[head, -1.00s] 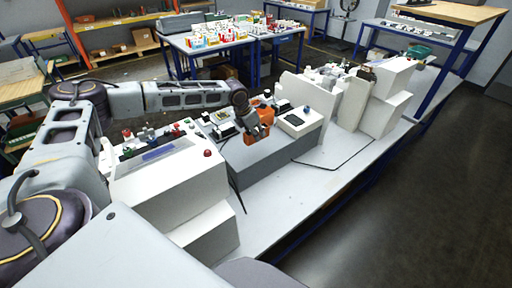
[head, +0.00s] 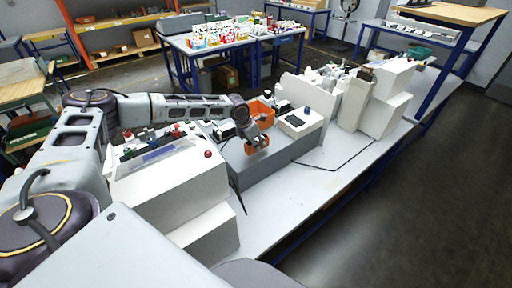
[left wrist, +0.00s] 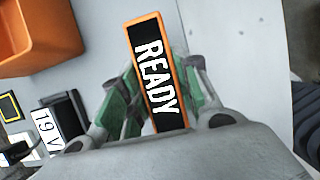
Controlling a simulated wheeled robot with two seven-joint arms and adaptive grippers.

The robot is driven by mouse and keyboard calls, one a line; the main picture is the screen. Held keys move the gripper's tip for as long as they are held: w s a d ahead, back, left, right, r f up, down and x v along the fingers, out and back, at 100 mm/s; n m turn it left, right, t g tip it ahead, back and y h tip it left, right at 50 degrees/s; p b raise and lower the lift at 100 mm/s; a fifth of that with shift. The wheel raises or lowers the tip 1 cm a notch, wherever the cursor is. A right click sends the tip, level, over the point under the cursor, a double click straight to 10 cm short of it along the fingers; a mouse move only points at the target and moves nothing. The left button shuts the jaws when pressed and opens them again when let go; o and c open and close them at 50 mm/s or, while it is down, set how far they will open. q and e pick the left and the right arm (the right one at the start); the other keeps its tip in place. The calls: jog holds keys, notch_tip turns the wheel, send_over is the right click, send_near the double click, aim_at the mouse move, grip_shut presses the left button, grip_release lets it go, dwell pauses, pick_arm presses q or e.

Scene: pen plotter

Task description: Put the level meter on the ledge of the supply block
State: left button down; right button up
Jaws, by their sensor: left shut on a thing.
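My left gripper (head: 250,137) is shut on an orange-framed bar with a black face reading READY, which I take as the level meter (head: 258,145). In the left wrist view the level meter (left wrist: 154,75) stands between the green-sided fingers (left wrist: 155,98), slightly tilted. The gripper is above the front of the long grey block, in front of an orange bin (head: 262,108). My right gripper is not in view.
A white console with a red button (head: 208,154) stands to the left. The bench top (head: 300,190) in front is mostly clear, with a black cable.

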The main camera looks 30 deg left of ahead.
pick_arm(q)
notch_tip(320, 180, down, 3)
jog(key=shift+r, duration=0.2)
jog(key=shift+f, duration=0.1)
jog(key=shift+f, duration=0.15)
jog(key=c, duration=1.1)
grip_release()
jog(key=shift+o, duration=0.2)
jog(key=v, duration=0.9)
jog(key=shift+s+r, duration=0.1)
jog(key=shift+r, duration=0.3)
jog(key=shift+p+v, duration=0.3)
jog(key=shift+v, duration=0.95)
jog(key=shift+s, duration=0.1)
